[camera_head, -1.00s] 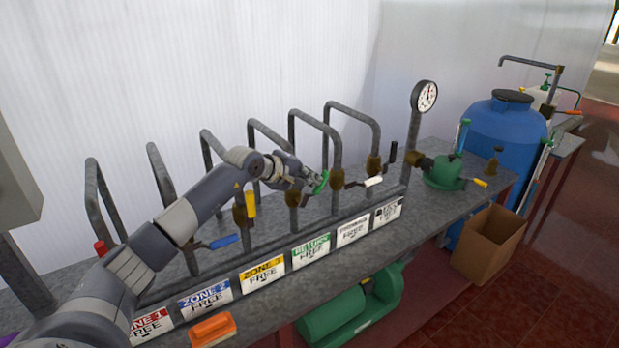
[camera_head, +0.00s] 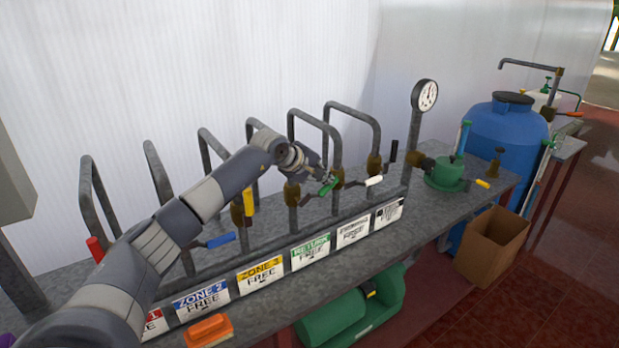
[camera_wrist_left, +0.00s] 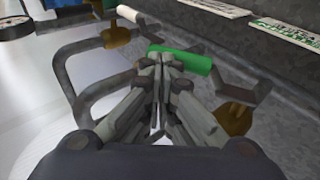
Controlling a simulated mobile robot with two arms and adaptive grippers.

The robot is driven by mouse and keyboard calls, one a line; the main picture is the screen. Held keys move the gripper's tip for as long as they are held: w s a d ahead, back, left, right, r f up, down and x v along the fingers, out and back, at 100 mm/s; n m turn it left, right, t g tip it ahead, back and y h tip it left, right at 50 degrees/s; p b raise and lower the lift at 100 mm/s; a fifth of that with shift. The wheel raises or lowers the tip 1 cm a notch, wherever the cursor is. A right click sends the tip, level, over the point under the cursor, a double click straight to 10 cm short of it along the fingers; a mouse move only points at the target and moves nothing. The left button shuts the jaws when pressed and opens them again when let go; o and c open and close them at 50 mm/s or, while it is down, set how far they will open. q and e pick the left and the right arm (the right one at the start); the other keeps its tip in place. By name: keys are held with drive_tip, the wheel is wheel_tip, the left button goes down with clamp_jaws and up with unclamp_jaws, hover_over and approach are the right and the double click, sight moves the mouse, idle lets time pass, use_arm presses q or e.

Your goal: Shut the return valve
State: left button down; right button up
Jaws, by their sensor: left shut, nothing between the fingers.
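The return valve's green handle (camera_head: 328,186) sticks out to the right of its brass body (camera_head: 291,191), above the green RETURN label (camera_head: 310,252). In the left wrist view the green handle (camera_wrist_left: 190,62) lies across, just beyond the fingertips, joined by a grey crank to the brass body (camera_wrist_left: 233,120). My left gripper (camera_head: 325,176) is shut and empty, its tips at the green handle; it also shows in the left wrist view (camera_wrist_left: 158,62). Whether the tips touch the handle I cannot tell. My right gripper is not in view.
Neighbouring valves have white (camera_head: 374,181), yellow (camera_head: 249,202), blue (camera_head: 221,240) and red (camera_head: 95,249) handles. A black handle (camera_head: 394,151) stands upright at the right. An orange brush-like block (camera_head: 209,331) lies at the bench's front edge. A pressure gauge (camera_head: 425,95) stands beyond the valves.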

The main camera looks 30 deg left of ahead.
sight(332, 185)
use_arm(q)
drive_tip(key=shift+w+d+f+g, duration=0.1)
drive_tip(key=shift+w+d+g, duration=0.05)
drive_tip(key=shift+w+g, duration=0.2)
drive_tip(key=shift+w+d+f+g, duration=0.1)
drive_tip(key=shift+w+f+g, duration=0.15)
drive_tip(key=shift+f+g, duration=0.1)
drive_tip(key=shift+w+f+y+b, duration=0.15)
drive_tip(key=shift+f+y+b, duration=0.15)
drive_tip(key=shift+f+b, duration=0.2)
drive_tip(key=shift+w+d+f+b, duration=0.2)
drive_tip(key=shift+w+f+b, duration=0.2)
drive_tip(key=shift+f+b, duration=0.15)
drive_tip(key=shift+w+d+f+b, duration=0.15)
drive_tip(key=shift+w+f+b, duration=0.25)
drive_tip(key=shift+f+b, duration=0.35)
drive_tip(key=shift+r, duration=0.1)
